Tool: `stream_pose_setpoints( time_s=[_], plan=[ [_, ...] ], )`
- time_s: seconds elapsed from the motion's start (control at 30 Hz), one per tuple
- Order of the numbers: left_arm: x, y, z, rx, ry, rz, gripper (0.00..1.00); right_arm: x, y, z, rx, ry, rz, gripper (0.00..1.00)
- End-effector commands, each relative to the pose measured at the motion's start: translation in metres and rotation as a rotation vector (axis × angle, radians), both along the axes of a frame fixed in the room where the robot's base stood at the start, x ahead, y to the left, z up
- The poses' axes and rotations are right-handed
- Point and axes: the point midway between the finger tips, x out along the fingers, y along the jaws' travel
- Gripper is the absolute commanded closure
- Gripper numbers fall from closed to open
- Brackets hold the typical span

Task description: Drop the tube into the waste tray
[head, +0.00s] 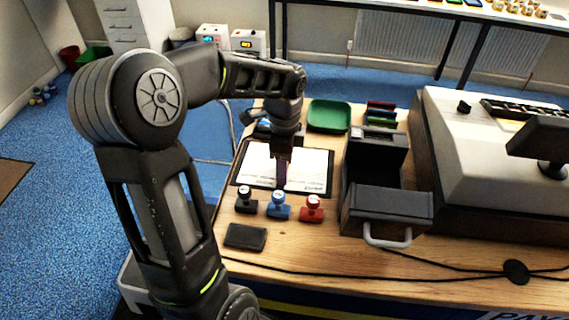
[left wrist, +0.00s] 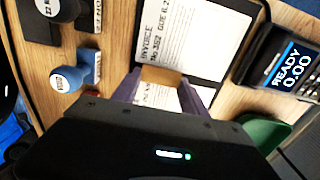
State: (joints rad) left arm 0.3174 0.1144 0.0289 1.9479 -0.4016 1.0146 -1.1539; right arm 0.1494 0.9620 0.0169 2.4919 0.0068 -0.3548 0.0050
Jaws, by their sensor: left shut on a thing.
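My left gripper (head: 281,186) points down over the white invoice on its dark clipboard. In the left wrist view its two purple-grey fingers (left wrist: 162,88) are shut on a short tan piece, the tube (left wrist: 162,77). Only part of the tube shows there, and I cannot make it out in the head view. The green tray (head: 328,116), which looks like the waste tray, lies beyond the clipboard, a little to the right, apart from the gripper. Its edge also shows in the left wrist view (left wrist: 264,132). My right gripper is not in view.
Black (head: 245,201), blue (head: 278,207) and red (head: 312,209) stamps stand in front of the clipboard (head: 240,180). An ink pad (head: 246,236) lies nearer. A dark drawer unit (head: 387,208) stands right. A card terminal (left wrist: 285,65) stands beyond the clipboard.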

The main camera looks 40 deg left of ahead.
Motion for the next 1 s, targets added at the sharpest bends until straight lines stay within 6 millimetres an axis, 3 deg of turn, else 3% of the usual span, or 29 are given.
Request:
stream_pose_setpoints(
  time_s=[0.17, 0.2, 0.47, 0.83, 1.0],
  plan=[
    [0.000, 0.000, -0.004, 0.000, 0.000, 0.000, 0.65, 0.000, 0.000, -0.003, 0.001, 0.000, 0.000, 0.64],
    [0.000, 0.000, -0.003, 0.000, 0.000, 0.000, 0.48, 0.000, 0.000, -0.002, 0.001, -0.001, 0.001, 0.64],
    [0.000, 0.000, -0.003, 0.000, 0.000, 0.000, 0.27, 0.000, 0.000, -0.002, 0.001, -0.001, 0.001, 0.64],
    [0.000, 0.000, 0.003, 0.000, -0.001, 0.000, 0.27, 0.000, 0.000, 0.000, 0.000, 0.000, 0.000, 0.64],
    [0.001, 0.000, 0.024, 0.000, -0.004, -0.001, 0.27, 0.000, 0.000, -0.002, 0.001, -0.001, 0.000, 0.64]
  ],
)
